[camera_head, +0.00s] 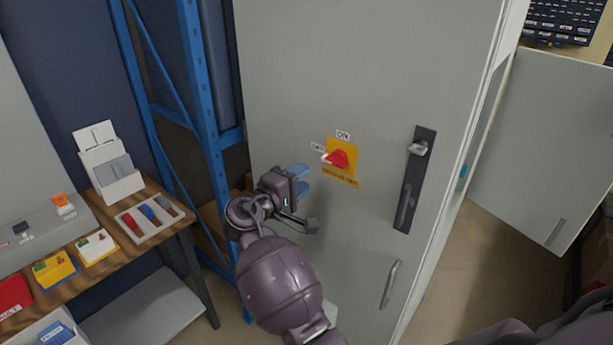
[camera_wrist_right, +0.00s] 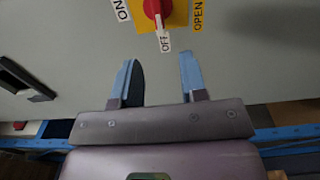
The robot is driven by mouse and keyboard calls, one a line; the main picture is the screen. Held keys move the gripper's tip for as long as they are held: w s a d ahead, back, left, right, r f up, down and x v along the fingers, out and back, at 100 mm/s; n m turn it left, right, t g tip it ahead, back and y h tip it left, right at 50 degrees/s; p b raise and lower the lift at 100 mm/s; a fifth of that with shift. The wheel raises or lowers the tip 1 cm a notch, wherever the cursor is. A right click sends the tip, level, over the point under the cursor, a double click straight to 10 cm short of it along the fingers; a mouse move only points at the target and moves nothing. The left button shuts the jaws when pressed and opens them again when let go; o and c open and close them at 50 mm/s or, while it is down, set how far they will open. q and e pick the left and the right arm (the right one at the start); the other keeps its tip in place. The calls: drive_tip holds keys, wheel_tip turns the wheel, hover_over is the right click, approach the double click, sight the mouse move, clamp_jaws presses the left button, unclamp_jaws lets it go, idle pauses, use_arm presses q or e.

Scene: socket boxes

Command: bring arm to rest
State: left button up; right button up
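My right gripper (camera_head: 301,178) is in front of the grey cabinet door (camera_head: 385,50), a little below and left of the red rotary switch (camera_head: 337,158) on its yellow plate. In the right wrist view the gripper (camera_wrist_right: 158,80) has its two blue fingers spread apart with nothing between them. The red switch (camera_wrist_right: 154,8) shows beyond the fingertips, apart from them, with its pointer at the OFF label. My left gripper is not in view.
A black handle plate (camera_head: 415,180) and a lower handle (camera_head: 390,284) are on the door. A blue rack (camera_head: 203,90) stands left of it. A wooden bench (camera_head: 165,225) with trays and small boxes is at the left. An open grey panel (camera_head: 550,150) is at the right.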

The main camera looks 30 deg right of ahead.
idle(0.5)
drive_tip(key=w+a+f+t+y, duration=0.2)
drive_tip(key=w+a+t+y, duration=0.35)
drive_tip(key=t+y, duration=0.2)
drive_tip(key=s+f+t+y, duration=0.2)
drive_tip(key=s+f+y, duration=0.3)
drive_tip(key=f+y, duration=0.2)
drive_tip(key=s+d+f+m+g+y, duration=0.1)
drive_tip(key=s+d+f+g, duration=0.1)
drive_tip(key=s+f, duration=0.7)
drive_tip(key=s+d+f+m+g+y, duration=0.1)
drive_tip(key=s+d+f+m+g, duration=0.1)
drive_tip(key=s+f, duration=0.8)
drive_tip(key=s+d, duration=0.1)
drive_tip(key=s, duration=0.7)
drive_tip(key=shift+d+m, duration=0.3)
drive_tip(key=shift+d, duration=0.05)
